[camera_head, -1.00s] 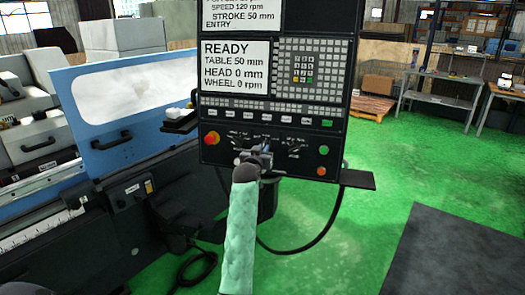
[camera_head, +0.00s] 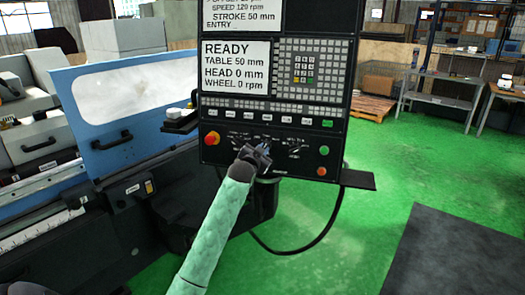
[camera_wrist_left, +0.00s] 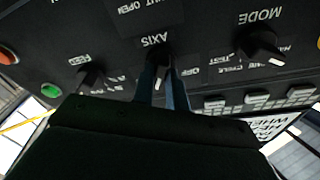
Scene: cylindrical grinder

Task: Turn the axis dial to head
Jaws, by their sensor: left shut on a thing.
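The axis dial (camera_wrist_left: 160,60) is a dark knob under the AXIS label, which appears upside down in the left wrist view. My left gripper (camera_wrist_left: 163,78) has its two fingers on either side of this dial and is shut on it. In the head view my left gripper (camera_head: 259,155) reaches the dial row of the black control panel (camera_head: 222,165) and hides the dial. My right gripper is not in view.
In the left wrist view the mode dial (camera_wrist_left: 262,45) and the feed dial (camera_wrist_left: 90,77) flank the axis dial. A red stop button (camera_head: 212,138) sits at the panel's left. The screen (camera_head: 234,67) reads READY, HEAD 0 mm. A shelf (camera_head: 358,180) juts out at lower right.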

